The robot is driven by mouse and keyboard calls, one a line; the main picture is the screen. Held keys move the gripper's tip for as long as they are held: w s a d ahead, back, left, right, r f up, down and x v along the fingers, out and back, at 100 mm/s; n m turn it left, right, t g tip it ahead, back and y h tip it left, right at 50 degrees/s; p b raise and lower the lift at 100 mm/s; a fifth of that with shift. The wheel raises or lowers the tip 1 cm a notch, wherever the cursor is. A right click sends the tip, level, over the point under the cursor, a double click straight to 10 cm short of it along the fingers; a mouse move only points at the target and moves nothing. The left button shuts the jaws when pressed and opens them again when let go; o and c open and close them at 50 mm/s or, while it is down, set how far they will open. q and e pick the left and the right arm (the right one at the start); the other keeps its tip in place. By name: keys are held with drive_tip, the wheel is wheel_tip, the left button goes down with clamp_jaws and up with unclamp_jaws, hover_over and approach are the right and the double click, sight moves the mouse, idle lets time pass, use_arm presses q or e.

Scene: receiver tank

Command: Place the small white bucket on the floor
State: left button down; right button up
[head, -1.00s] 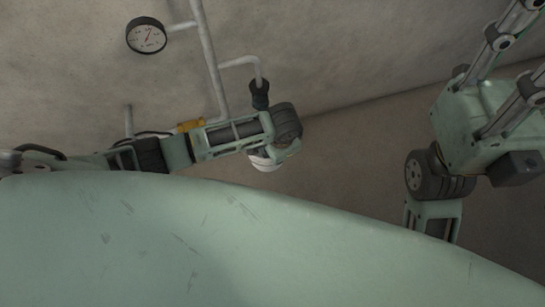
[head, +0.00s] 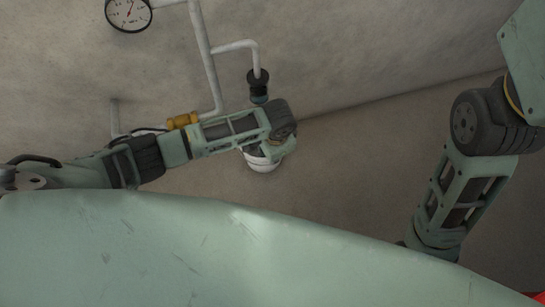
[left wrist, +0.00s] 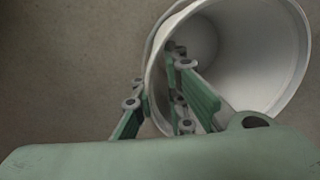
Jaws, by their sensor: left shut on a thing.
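The small white bucket (head: 262,162) hangs under the end of my left arm in the head view, partly hidden by the wrist. In the left wrist view the bucket (left wrist: 272,62) is tilted, and I look into its open mouth. My left gripper (left wrist: 163,92) is shut on the bucket's wall near the rim, with one finger inside and one outside. The floor (head: 375,165) shows beyond the bucket; I cannot tell the height between them. My right arm comes in at the right, but its gripper is out of sight.
Bare floor lies right of the bucket. A red thing (head: 539,297) shows at the lower right corner.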

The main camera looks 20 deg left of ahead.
use_arm(q)
drive_tip(key=c, duration=1.8)
unclamp_jaws()
